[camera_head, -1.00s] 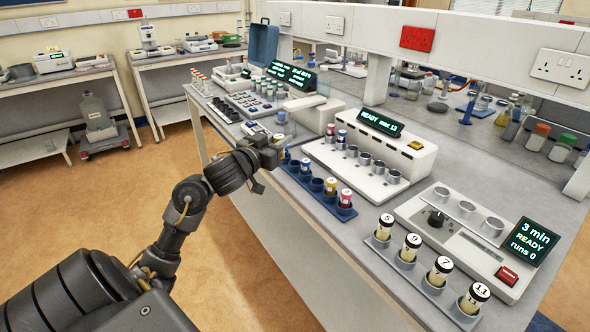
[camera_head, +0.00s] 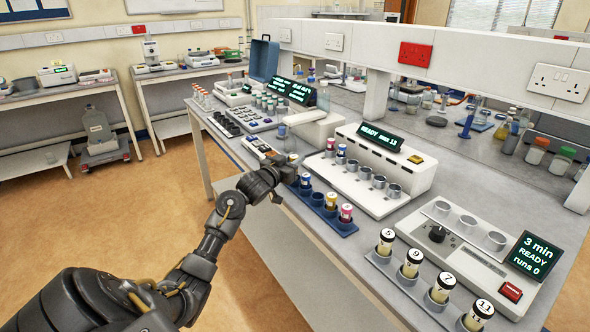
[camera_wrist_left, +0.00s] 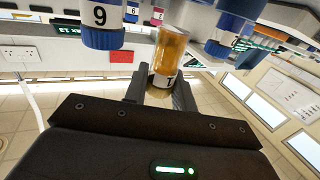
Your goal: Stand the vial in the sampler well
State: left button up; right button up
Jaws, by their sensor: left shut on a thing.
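My left gripper (camera_wrist_left: 158,90) is shut on an amber vial (camera_wrist_left: 168,55) in the left wrist view, its two fingers on either side of the glass. In the head view my left gripper (camera_head: 286,174) is at the far end of the blue rack (camera_head: 335,222), where the held vial is too small to make out clearly. My right gripper is out of view.
Blue-capped vials (camera_wrist_left: 103,35) hang close to the held vial in the wrist view. A grey centrifuge-like unit (camera_head: 465,250) and black-capped numbered vials (camera_head: 412,262) are at the near right.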

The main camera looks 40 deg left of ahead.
pick_arm(q)
jog(key=shift+w+a+f, duration=0.1)
jog(key=shift+w+f, duration=0.25)
jog(key=shift+f, duration=0.05)
jog(key=f+p, duration=0.1)
jog(key=f, duration=0.1)
jog(key=shift+w+a+f+p, duration=0.15)
jog(key=shift+w+f+p, duration=0.2)
jog(key=shift+f, duration=0.3)
jog(key=shift+s, duration=0.1)
jog(key=shift+f, duration=0.2)
jog(key=o, duration=1)
